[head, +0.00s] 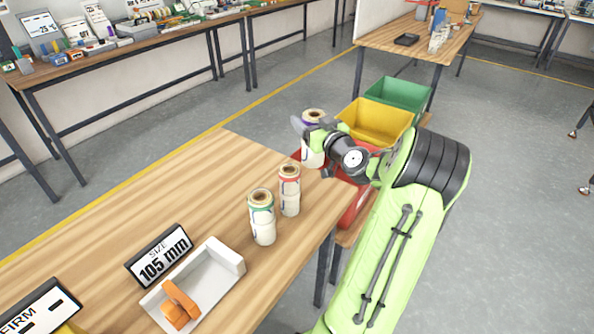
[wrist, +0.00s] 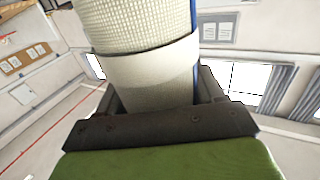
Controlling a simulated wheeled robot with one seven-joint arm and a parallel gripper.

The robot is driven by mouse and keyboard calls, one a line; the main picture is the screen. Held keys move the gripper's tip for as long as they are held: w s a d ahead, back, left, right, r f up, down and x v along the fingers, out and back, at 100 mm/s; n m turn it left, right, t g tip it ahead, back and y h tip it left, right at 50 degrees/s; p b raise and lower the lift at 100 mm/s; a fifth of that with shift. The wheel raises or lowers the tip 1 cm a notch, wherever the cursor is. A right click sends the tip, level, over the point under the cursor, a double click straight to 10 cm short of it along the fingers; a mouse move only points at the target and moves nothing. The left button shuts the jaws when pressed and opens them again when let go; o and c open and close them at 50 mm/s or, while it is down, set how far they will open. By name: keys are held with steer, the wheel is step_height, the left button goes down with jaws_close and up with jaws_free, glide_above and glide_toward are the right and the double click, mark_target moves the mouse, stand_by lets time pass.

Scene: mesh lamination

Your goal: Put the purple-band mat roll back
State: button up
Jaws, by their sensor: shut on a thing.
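The purple-band mat roll (head: 312,118) stands upright in my gripper (head: 318,140) at the far right corner of the wooden table, in the head view. In the wrist view the white mesh roll (wrist: 140,35) fills the space between the jaws of my gripper (wrist: 158,100), which is shut on it. A red-band roll (head: 289,190) and a green-band roll (head: 262,217) stand upright on the table, nearer and apart from my gripper.
The wooden table (head: 200,180) is clear at its far left. Red (head: 352,207), yellow (head: 375,120) and green (head: 402,93) bins stand beyond the right edge.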

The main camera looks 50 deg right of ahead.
mark_target(310, 152)
step_height(310, 152, down, 10)
steer(key=b, duration=0.3)
steer(key=shift+r, duration=0.15)
steer(key=o, duration=1.3)
steer(key=shift+s, duration=0.25)
steer(key=b+v, duration=0.1)
steer(key=v, duration=1)
steer(key=shift+s+a, duration=0.15)
steer(key=shift+s, duration=0.1)
